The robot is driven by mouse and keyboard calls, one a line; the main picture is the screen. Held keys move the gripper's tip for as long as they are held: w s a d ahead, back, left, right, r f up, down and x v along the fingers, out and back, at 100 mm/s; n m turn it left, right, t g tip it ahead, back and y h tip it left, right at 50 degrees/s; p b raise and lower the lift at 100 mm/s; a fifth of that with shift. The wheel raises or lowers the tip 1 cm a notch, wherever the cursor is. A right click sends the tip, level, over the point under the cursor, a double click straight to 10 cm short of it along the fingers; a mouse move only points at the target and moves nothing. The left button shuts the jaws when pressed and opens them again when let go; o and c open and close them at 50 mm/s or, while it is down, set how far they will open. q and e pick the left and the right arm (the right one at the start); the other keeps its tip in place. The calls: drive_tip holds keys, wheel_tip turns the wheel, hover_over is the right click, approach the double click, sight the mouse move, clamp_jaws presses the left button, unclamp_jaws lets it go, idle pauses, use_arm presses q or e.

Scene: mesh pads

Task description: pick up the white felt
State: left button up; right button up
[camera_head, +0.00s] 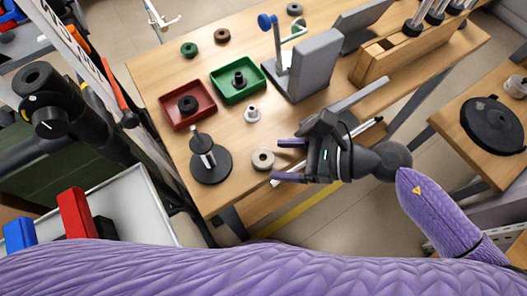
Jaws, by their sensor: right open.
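The white felt appears to be the off-white ring (263,158) with a hole in its middle, lying flat near the front of the wooden table. My right gripper (281,160) comes in from the right, low over the table, with its two purple-tipped fingers spread apart. The ring is just left of the fingertips, roughly level with the gap between them. The gripper appears empty, and I cannot tell its exact height above the table. I cannot make out my left gripper.
A black round base with a post (211,166) stands left of the ring. A small white part (252,114) is behind it. Red (205,119) and green (262,90) trays, a grey stand (312,70) and a wooden rack (375,73) stand farther back.

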drive_tip(key=x, duration=0.2)
drive_tip(key=shift+w+a+f, duration=0.1)
drive_tip(key=shift+a, duration=0.15)
drive_tip(key=c, duration=1)
